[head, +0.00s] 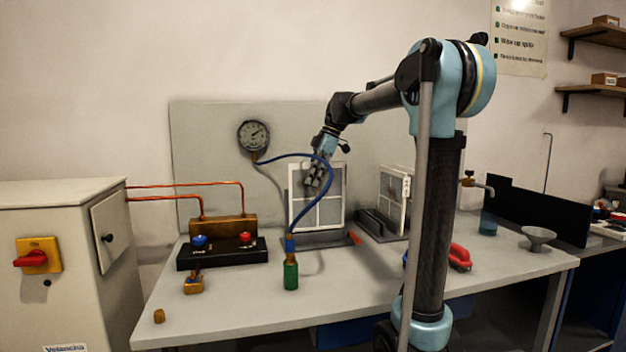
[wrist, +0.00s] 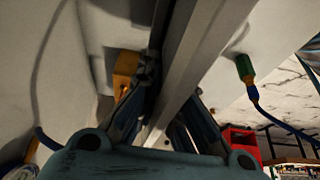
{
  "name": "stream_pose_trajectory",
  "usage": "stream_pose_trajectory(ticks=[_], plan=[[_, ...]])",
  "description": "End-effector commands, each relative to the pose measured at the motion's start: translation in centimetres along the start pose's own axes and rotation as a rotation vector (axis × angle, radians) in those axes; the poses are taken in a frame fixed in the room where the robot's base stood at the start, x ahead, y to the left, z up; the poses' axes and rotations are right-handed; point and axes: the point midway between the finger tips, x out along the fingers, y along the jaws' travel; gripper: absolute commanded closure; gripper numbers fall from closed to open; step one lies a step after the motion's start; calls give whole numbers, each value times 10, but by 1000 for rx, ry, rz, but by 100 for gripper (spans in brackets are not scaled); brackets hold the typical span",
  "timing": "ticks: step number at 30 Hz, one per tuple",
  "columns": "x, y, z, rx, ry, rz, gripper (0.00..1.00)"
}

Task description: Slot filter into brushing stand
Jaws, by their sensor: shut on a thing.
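A white-framed filter (head: 336,212) with a grey panel stands upright near the middle of the bench in the head view. My gripper (head: 316,180) is at its upper part and is shut on its frame. In the wrist view the filter's pale frame bar (wrist: 205,50) runs between the fingers of my gripper (wrist: 165,122). A dark, flat base (head: 318,241) lies under this filter; I cannot tell whether the filter touches it. To the right, a second white-framed panel (head: 394,195) stands upright at a dark slotted stand (head: 376,226). I cannot tell which base is the brushing stand.
A blue hose (head: 331,180) loops close to my gripper, ending at a green fitting (head: 291,274). A black valve block (head: 222,254) is left, a red-handled tool (head: 460,257) and a funnel (head: 538,237) right. The bench front is mostly clear.

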Motion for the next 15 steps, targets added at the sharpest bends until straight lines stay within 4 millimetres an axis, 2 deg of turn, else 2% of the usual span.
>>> stream_pose_trajectory(ticks=[5,6,8,9,15], plan=[[4,0,1,0,0,0,100],[3,0,1,0,0,0,87],[3,0,1,0,0,0,73],[3,0,1,0,0,0,70],[3,0,1,0,0,0,70]])
